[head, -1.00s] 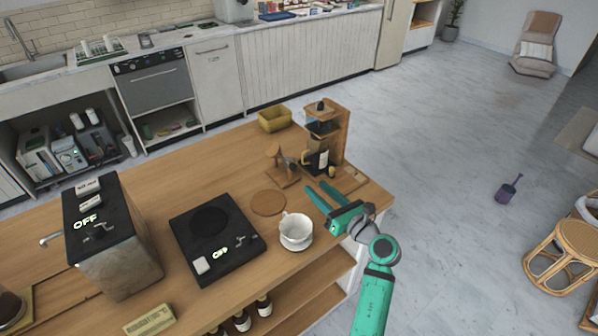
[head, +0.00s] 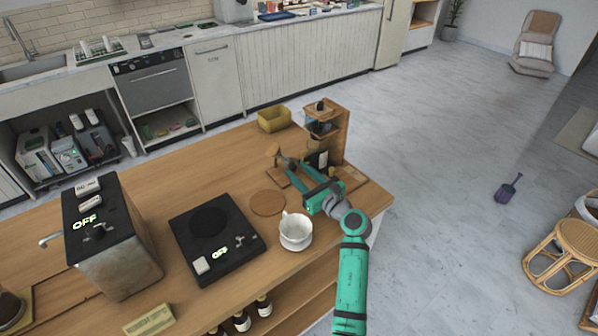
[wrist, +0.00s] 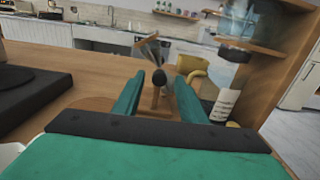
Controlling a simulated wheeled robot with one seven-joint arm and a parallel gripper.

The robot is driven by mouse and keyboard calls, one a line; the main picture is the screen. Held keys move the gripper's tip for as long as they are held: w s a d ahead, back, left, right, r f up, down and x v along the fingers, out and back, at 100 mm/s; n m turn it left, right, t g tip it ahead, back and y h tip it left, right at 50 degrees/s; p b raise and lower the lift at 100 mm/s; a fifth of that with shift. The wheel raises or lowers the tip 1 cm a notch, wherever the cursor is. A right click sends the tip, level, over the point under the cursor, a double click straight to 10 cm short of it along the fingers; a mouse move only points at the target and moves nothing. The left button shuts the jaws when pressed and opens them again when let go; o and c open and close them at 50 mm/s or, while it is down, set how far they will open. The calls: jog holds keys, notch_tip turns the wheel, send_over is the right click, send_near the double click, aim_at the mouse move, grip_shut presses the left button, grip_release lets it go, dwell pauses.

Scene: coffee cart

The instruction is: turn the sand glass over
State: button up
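The sand glass (head: 273,151) stands on a small wooden base near the right end of the wooden counter. It has a wooden end cap and looks tilted; my gripper partly covers it. In the wrist view the sand glass (wrist: 149,47) shows ahead of the fingers, with a dark round knob (wrist: 159,77) and a wooden post below it. My gripper (head: 291,169) is open, its fingers reaching in from the right. In the wrist view the gripper (wrist: 158,80) has the knob and post in line between its fingertips. I cannot tell whether the fingers touch anything.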

jog(key=shift+w+a, duration=0.35)
jog(key=shift+w, duration=0.05)
grip_shut()
jog(key=shift+d, duration=0.1)
jog(key=shift+w, duration=0.1)
jog(key=shift+d+m, duration=0.2)
jog(key=shift+m, duration=3.3)
jog(key=shift+r, duration=0.1)
